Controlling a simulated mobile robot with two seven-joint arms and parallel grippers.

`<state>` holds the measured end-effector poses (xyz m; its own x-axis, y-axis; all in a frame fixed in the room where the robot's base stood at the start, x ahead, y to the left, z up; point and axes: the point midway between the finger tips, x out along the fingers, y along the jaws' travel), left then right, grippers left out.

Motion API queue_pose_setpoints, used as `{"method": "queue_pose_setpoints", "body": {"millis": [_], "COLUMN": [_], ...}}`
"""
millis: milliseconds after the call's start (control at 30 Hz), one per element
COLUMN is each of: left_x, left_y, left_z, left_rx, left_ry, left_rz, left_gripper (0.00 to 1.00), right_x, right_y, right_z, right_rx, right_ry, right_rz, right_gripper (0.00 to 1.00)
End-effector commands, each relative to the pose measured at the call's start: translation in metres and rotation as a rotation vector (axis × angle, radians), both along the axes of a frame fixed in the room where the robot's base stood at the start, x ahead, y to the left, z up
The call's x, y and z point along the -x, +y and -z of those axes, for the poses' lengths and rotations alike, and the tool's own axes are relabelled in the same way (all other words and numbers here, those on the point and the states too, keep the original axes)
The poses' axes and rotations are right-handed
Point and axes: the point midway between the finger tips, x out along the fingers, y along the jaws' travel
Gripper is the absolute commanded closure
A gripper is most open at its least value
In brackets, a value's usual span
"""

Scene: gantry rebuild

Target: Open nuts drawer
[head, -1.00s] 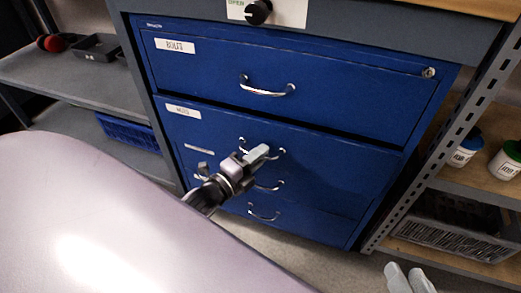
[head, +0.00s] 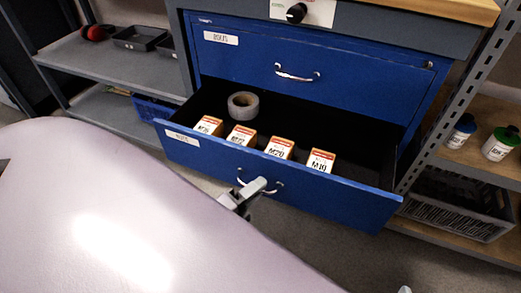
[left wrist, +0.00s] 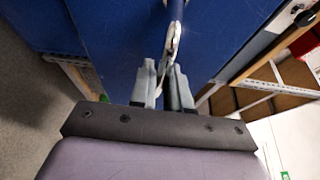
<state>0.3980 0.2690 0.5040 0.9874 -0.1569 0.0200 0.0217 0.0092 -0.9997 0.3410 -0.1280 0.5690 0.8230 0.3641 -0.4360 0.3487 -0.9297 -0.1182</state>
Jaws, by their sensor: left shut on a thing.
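The nuts drawer (head: 330,197), the second one down in a blue cabinet, is pulled well out, with its inside showing. It holds a grey tape roll (head: 243,104) and several orange-and-white boxes (head: 278,148). My left gripper (head: 258,185) is shut on its metal handle (head: 276,192) at the middle of the drawer front. In the left wrist view the fingers (left wrist: 165,88) close around the handle (left wrist: 173,45), against the blue front.
The bolts drawer (head: 350,88) above is closed, under a wooden bench top (head: 450,8). A grey shelf (head: 105,55) stands left. A right shelf holds white tubs (head: 500,145) and a dark crate (head: 460,205). A pale object (head: 404,289) is cut off at the bottom edge.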

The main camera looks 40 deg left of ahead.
Motion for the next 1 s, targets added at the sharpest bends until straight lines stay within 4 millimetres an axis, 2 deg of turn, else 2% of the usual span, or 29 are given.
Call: {"method": "queue_pose_setpoints", "body": {"millis": [200, 400, 600, 967, 1000], "left_x": [0.035, 0.056, 0.065, 0.066, 0.066], "left_y": [-0.007, -0.012, -0.014, -0.015, -0.015], "left_z": [-0.002, -0.001, 0.000, 0.000, 0.000], "left_rx": [0.000, 0.000, -0.002, -0.002, -0.002], "left_ry": [0.004, 0.002, 0.000, 0.000, 0.000], "left_rz": [-0.003, -0.002, -0.003, -0.003, -0.003], "left_gripper": [1.00, 1.00, 1.00, 1.00, 0.74], "right_x": [0.002, 0.006, 0.007, 0.007, 0.007], "right_y": [-0.011, -0.015, -0.016, -0.016, -0.016], "right_z": [-0.006, -0.006, -0.003, -0.003, -0.003], "right_rx": [0.057, 0.087, 0.101, 0.100, 0.100], "right_ry": [-0.004, -0.003, 0.001, 0.003, 0.003], "right_rz": [0.016, 0.020, 0.021, 0.023, 0.023], "right_gripper": [0.57, 0.57, 0.57, 0.57, 0.57]}}
